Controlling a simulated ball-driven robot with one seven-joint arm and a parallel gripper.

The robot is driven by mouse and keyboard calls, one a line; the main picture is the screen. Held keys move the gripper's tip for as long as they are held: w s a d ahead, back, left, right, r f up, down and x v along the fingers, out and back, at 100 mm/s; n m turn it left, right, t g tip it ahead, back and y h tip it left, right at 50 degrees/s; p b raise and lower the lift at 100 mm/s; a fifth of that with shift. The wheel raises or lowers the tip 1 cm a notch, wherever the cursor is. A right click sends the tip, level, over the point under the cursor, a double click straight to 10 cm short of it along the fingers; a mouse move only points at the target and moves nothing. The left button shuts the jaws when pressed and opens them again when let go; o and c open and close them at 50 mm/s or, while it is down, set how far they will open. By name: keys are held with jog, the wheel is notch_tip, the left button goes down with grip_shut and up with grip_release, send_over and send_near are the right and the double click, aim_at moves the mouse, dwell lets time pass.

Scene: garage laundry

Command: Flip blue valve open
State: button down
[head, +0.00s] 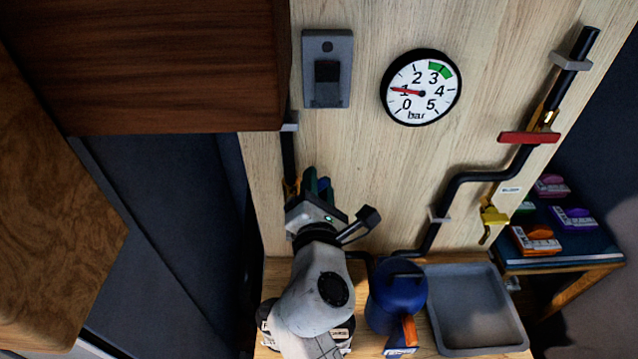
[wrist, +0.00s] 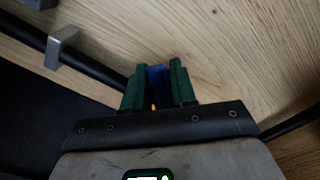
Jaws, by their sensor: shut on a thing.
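My gripper (head: 317,186) is at the black pipe on the left part of the wooden panel. In the wrist view its two green fingers (wrist: 156,86) are closed on the blue valve handle (wrist: 157,76), which shows as a narrow blue strip between them. A small orange-yellow spot shows at the base of the strip. In the head view my gripper mostly hides the valve, with brass showing at its left. I cannot tell the handle's angle to the pipe.
A gauge (head: 420,88) reads about 1 bar. A red handle (head: 529,138) lies across the right pipe, with a yellow handle (head: 492,218) lower down. A blue can (head: 397,291) and grey tray (head: 470,309) stand right of my arm. A brown cabinet (head: 150,65) overhangs the upper left.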

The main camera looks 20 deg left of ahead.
jog(key=c, duration=1)
grip_release()
jog(key=b+v, duration=0.1)
jog(key=v, duration=0.9)
jog(key=shift+s, duration=0.4)
